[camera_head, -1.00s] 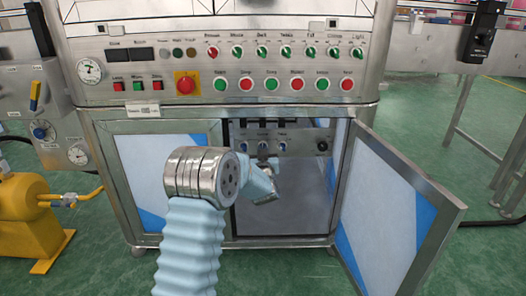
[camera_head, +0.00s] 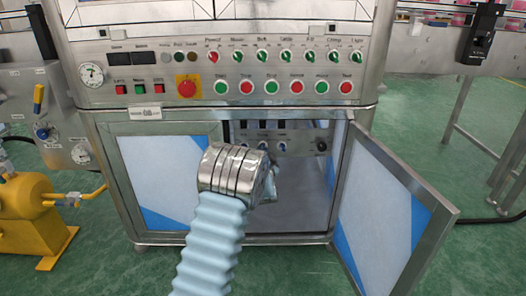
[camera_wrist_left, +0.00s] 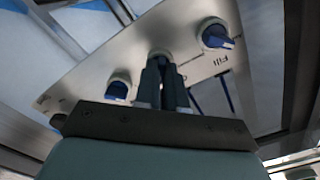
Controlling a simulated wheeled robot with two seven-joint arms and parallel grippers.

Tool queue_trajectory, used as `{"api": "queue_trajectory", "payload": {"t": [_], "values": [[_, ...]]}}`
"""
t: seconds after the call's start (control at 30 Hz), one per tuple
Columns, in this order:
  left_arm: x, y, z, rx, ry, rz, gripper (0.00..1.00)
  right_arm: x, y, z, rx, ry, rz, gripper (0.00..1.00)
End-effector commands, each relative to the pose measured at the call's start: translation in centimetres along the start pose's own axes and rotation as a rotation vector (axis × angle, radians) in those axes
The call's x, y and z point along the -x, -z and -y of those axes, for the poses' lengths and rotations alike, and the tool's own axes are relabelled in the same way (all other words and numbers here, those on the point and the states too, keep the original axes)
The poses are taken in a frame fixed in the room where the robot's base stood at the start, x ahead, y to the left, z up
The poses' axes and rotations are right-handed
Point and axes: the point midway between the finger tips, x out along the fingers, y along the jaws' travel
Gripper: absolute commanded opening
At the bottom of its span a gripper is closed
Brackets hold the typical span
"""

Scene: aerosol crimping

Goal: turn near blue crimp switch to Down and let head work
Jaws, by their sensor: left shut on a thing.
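A small metal panel (camera_head: 300,141) with blue switches sits inside the open cabinet under the main control panel. In the left wrist view, one blue switch (camera_wrist_left: 215,35) is at the upper right and another blue switch (camera_wrist_left: 117,90) is at the left. Between them, my left gripper (camera_wrist_left: 160,72) is shut on the middle switch (camera_wrist_left: 158,54), whose handle is mostly hidden by the fingers. Its label is not readable. In the head view my left wrist hides the fingers. My right gripper is not in view.
The cabinet door (camera_head: 385,215) stands open at the right, and the cabinet frame closes in around my arm. The main control panel (camera_head: 130,99) with buttons and knobs is above. A yellow machine (camera_head: 28,215) stands at the left.

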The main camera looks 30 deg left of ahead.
Motion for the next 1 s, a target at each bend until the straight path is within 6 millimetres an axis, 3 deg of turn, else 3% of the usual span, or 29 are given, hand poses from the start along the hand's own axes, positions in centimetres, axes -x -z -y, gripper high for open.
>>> {"api": "queue_trajectory", "payload": {"t": [0.67, 0.7, 0.83, 1.0], "values": [[0.04, -0.13, -0.14, -0.065, -0.003, 0.002, 0.00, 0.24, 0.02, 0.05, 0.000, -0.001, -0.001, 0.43], [0.04, -0.13, -0.14, -0.065, -0.003, 0.002, 0.13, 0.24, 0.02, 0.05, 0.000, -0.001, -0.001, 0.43], [0.03, -0.10, -0.11, -0.064, -0.002, 0.002, 0.33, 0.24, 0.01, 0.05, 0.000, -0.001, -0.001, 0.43], [0.02, -0.06, -0.06, -0.063, -0.001, 0.001, 0.35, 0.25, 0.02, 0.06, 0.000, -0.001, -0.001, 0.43]]}}
